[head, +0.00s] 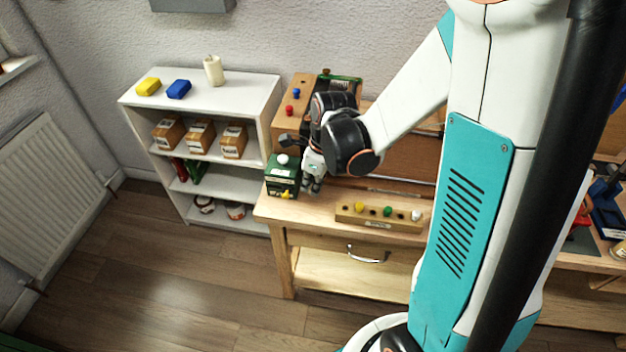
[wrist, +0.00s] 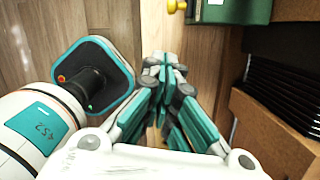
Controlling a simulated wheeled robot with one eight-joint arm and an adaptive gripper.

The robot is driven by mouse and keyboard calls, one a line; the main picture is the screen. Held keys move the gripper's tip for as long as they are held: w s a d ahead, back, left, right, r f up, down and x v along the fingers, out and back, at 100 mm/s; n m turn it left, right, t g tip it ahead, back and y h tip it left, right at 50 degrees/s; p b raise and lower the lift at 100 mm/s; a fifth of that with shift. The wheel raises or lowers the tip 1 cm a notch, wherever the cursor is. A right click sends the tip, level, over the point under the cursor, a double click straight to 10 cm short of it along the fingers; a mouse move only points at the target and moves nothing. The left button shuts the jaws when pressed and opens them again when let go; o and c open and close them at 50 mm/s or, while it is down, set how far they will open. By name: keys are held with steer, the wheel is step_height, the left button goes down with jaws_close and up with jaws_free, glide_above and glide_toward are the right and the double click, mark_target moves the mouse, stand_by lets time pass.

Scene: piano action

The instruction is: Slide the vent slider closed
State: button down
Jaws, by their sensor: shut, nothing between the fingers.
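My gripper (head: 313,186) is shut and empty. It hangs at the left end of the wooden workbench (head: 330,205), just right of a green box (head: 283,177) with a white knob on top and a yellow piece low on its front. In the wrist view my closed fingers (wrist: 166,68) point up the picture, and the green box (wrist: 232,10) with a yellow knob (wrist: 174,6) is at the top. A dark slatted part (wrist: 285,88) over brown wood is at the right, apart from the fingers. I cannot tell which part is the vent slider.
A wooden block (head: 379,218) with yellow, green and white knobs lies near the bench's front edge. A wooden panel (head: 291,113) with red and blue knobs stands behind my gripper. A white shelf (head: 200,105) with boxes stands left. Floor in front is clear.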

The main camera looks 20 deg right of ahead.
mark_target(286, 193)
steer(key=w+f, duration=0.1)
steer(key=a+f+b, duration=0.1)
steer(key=f, duration=0.1)
steer(key=w+a+f+b, duration=0.1)
steer(key=f, duration=0.1)
steer(key=shift+w+a+f, duration=0.15)
steer(key=shift+w+f, duration=0.05)
steer(key=shift+w, duration=0.1)
steer(key=shift+w+a+f, duration=0.15)
steer(key=shift+w+a, duration=0.1)
steer(key=shift+w, duration=0.1)
steer(key=w+a, duration=0.1)
steer(key=a, duration=0.1)
steer(key=w+a+b, duration=0.1)
steer(key=w+a, duration=0.1)
steer(key=shift+a, duration=0.15)
